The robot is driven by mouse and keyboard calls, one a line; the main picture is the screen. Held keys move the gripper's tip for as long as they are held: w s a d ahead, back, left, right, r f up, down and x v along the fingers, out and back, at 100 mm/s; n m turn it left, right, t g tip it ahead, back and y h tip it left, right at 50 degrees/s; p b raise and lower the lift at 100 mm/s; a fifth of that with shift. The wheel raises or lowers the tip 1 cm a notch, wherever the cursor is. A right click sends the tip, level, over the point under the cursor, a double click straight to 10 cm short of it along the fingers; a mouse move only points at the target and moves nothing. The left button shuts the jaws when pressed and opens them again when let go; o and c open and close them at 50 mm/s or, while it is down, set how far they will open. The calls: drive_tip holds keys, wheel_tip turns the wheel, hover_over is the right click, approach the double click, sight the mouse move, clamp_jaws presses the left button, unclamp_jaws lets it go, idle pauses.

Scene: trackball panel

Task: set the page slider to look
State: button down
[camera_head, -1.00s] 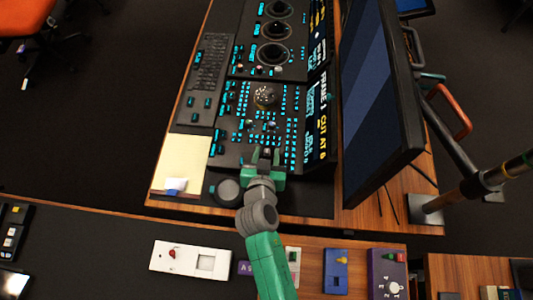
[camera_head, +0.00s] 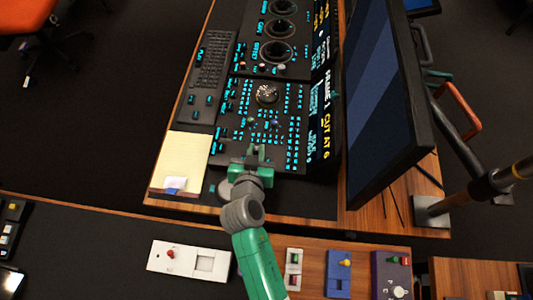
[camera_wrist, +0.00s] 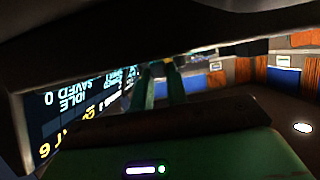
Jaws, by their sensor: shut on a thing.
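The trackball panel (camera_head: 225,154) is a dark console with cyan-lit keys and a patterned trackball (camera_head: 266,94). A display strip (camera_head: 322,110) along its right side shows text such as "CUT AT 6"; in the wrist view it shows "IDLE SAVED 0" (camera_wrist: 70,98). My gripper (camera_head: 255,152) is at the panel's near end, shut on a small part there, which I take to be the page slider. Its fingers hide that part in the head view. In the wrist view my gripper (camera_wrist: 162,72) has both green fingers close together, and the held part is too dark to make out. I cannot read the slider's setting.
A large monitor (camera_head: 385,100) stands right of the panel. A yellow notepad (camera_head: 183,152) lies to its left. A front bench holds a white box with a red knob (camera_head: 188,257), a blue box (camera_head: 338,282) and a purple box (camera_head: 380,270).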

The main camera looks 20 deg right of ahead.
drive_tip(key=shift+a, duration=0.1)
drive_tip(key=c, duration=1.4)
unclamp_jaws()
drive_tip(key=shift+o, duration=0.2)
drive_tip(key=p+v, duration=0.2)
drive_tip(key=v, duration=0.5)
drive_tip(key=shift+s+r, duration=0.2)
drive_tip(key=shift+s, duration=0.15)
drive_tip(key=shift+a, duration=0.1)
